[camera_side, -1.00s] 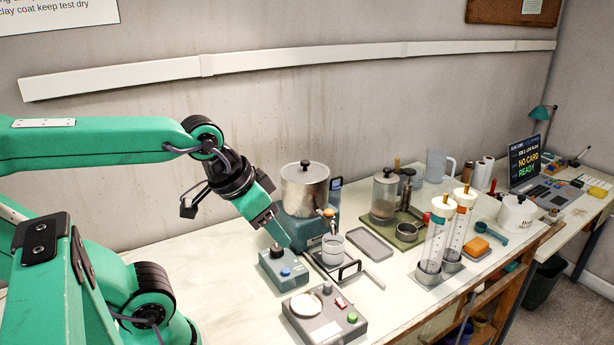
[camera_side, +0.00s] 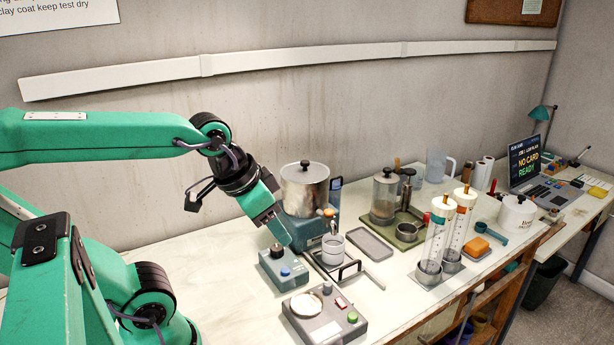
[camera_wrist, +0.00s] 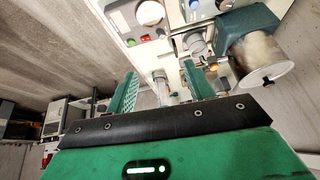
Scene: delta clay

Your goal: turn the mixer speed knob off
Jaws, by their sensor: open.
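A small teal control box (camera_side: 270,270) stands on the bench, with a black knob (camera_side: 277,248) on top and a blue button (camera_side: 285,271) on its front; I take the black knob as the mixer speed knob. My gripper (camera_side: 284,236) slants down to the box, its fingertips beside or just behind the knob. I cannot tell whether they touch it. In the wrist view my gripper (camera_wrist: 160,90) has its two green fingers apart, with nothing clearly held. The knob's pointer and setting are too small to read.
The lidded steel pot (camera_side: 305,188) on its teal base stands close behind my gripper. A small metal cup (camera_side: 333,248) is to the right. A grey scale (camera_side: 325,320) with red and green buttons lies in front. The bench left of the control box is clear.

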